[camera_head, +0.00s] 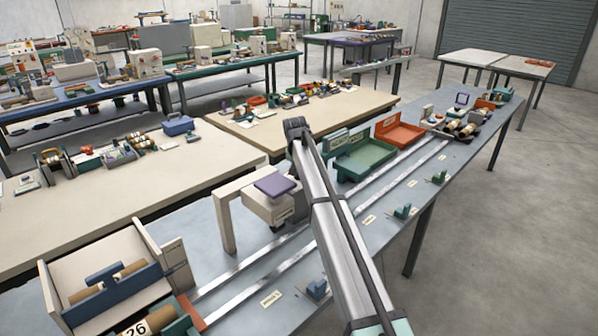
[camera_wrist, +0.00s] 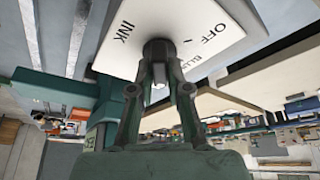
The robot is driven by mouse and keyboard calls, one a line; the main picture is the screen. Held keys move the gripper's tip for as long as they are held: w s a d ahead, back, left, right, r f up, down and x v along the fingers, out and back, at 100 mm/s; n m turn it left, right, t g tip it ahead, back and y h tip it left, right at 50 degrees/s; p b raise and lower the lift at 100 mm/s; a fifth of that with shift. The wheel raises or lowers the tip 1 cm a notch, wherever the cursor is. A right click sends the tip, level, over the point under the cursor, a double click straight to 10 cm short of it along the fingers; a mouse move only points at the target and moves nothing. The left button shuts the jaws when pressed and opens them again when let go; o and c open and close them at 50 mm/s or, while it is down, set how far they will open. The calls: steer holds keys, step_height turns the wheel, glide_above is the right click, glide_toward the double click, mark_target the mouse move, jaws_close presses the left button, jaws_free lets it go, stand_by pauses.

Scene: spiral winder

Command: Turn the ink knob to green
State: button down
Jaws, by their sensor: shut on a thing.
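The ink knob (camera_wrist: 158,48) is a dark round knob on a white label plate (camera_wrist: 178,15) in the wrist view. The word INK (camera_wrist: 125,32) is at its left, OFF (camera_wrist: 213,32) at its upper right, and a partly hidden word that looks like BLUE (camera_wrist: 196,68) below OFF. No green label can be made out, and the knob's pointer is not clear. My gripper (camera_wrist: 159,72) has its two fingers on either side of the knob, shut on it. In the head view my arm hides the gripper and knob.
In the head view, a cream machine with a purple top (camera_head: 274,183) stands left of my arm on the grey-blue bench (camera_head: 235,240). A green tray (camera_head: 366,158) and a red tray (camera_head: 399,135) are to the right. Small green blocks (camera_head: 402,211) line the front. The floor at right is clear.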

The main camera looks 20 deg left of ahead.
steer(key=shift+m+h, duration=0.3)
steer(key=shift+m, duration=0.5)
steer(key=c, duration=1.1)
jaws_free()
steer(key=v, duration=1.2)
steer(key=shift+a, duration=0.1)
